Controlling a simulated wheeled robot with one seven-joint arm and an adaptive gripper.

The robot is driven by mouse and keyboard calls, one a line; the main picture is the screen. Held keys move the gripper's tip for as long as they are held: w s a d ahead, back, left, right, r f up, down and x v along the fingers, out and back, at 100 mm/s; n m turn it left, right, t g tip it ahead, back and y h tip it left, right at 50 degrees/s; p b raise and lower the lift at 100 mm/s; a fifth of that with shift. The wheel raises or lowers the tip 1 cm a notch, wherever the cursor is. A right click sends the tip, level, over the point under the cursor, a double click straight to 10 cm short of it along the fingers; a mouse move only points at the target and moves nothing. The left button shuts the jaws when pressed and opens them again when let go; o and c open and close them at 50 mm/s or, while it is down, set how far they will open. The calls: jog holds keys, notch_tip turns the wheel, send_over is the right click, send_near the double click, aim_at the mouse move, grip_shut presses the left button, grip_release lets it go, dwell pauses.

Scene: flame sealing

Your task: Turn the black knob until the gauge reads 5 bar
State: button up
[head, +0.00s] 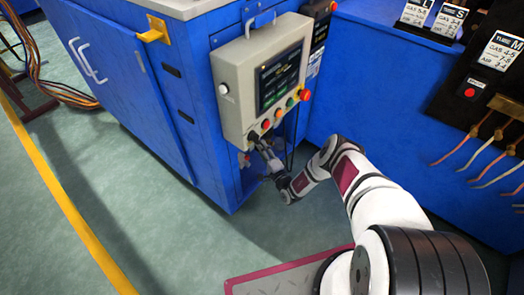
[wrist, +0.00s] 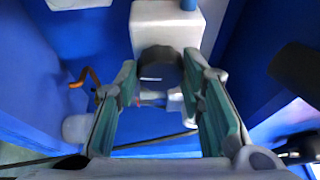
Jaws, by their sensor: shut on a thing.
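The black knob (wrist: 160,72) sits in front of a white block (wrist: 168,25) in the wrist view, with a short pale mark on its face. My gripper (wrist: 162,80) has its two green-padded fingers on either side of the knob, with the tips closed on it. In the head view my gripper (head: 256,143) is at the lower edge of the beige control box (head: 235,75) on the blue cabinet, and I cannot clearly make out the knob there. No gauge dial is readable in either view.
The control box carries a dark screen (head: 281,76) and several coloured buttons close above my gripper. The blue cabinet (head: 130,80) is to the left. A dark cable (wrist: 155,141) crosses below the fingers. Hanging tubes (head: 490,145) are at the right; green floor is open at left.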

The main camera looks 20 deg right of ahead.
jog(key=o, duration=1.1)
jog(key=shift+o, duration=0.2)
jog(key=v, duration=1.2)
